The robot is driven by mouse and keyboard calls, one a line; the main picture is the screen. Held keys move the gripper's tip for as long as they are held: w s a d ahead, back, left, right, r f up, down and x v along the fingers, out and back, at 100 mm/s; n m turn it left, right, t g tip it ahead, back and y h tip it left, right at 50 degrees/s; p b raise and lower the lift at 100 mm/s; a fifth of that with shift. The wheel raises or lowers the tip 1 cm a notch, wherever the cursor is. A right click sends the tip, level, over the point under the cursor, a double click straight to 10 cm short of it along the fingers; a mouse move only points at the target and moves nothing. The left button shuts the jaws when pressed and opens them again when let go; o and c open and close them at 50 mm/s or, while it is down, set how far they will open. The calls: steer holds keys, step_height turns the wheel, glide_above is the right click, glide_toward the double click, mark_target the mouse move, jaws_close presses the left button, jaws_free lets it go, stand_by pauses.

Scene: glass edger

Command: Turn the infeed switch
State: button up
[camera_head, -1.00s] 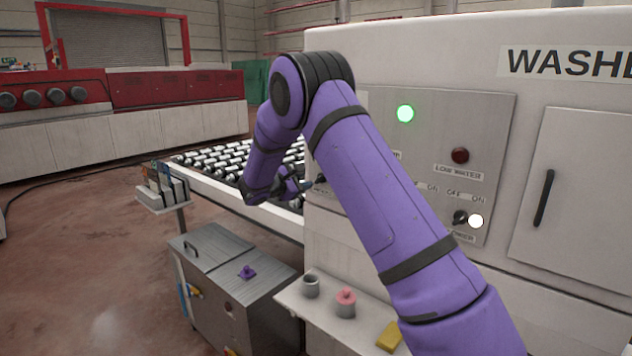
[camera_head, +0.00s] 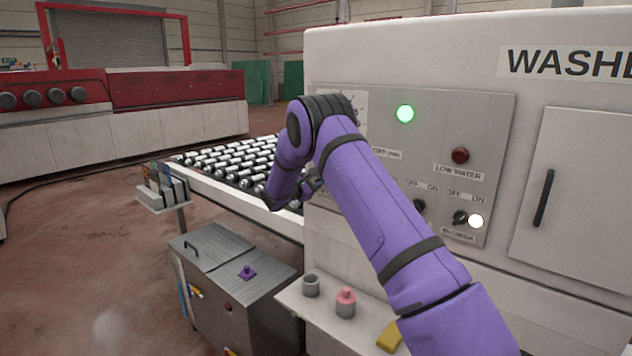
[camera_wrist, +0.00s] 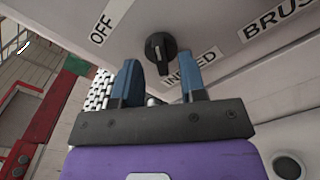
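The infeed switch (camera_wrist: 160,52) is a black rotary knob on the grey panel in the wrist view, with an OFF label (camera_wrist: 103,28) to its left and a partly covered INFEED label (camera_wrist: 188,70) beside it. My gripper (camera_wrist: 160,82) has two blue fingers spread apart, with nothing between them. The knob lies beyond the fingertips, roughly in line with the gap, and appears apart from them. In the head view my gripper (camera_head: 312,183) is at the panel's left edge, and my arm hides the infeed switch there.
The washer panel (camera_head: 490,120) carries a lit green lamp (camera_head: 405,114), a dark red lamp (camera_head: 460,155) and two other black knobs, (camera_head: 419,205) and (camera_head: 460,217). A roller conveyor (camera_head: 225,160) lies left of my gripper. A shelf (camera_head: 300,300) with small items sits below.

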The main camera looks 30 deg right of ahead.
steer(key=shift+x, duration=0.8)
steer(key=shift+c, duration=0.4)
jaws_close()
